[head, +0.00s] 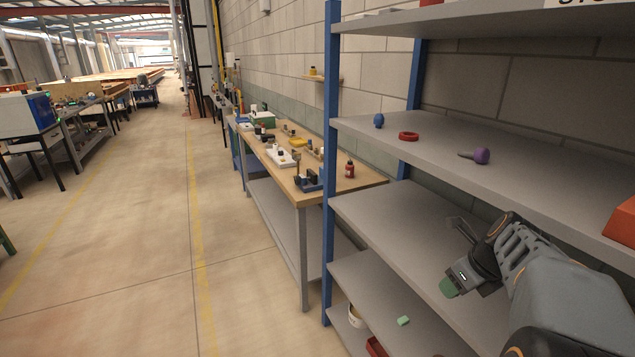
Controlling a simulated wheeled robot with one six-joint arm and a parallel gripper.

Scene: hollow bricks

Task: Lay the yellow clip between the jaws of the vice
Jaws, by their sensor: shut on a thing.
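My gripper (455,285) is at the lower right, over the middle boards of the shelf rack. The rest of that thing is hidden by the fingers. A small blue and dark thing (308,183), which looks like the vice, stands on the near end of the wooden workbench (352,184), well away from my gripper. Its jaws are too small to make out. I cannot pick out a yellow clip for certain; a small yellowish thing (298,142) lies farther back on the bench.
The rack's blue upright (329,220) stands between my gripper and the bench. The upper board (440,150) holds a blue thing, a red ring (409,136) and a purple thing (481,156). A red bottle (349,168) stands near the vice.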

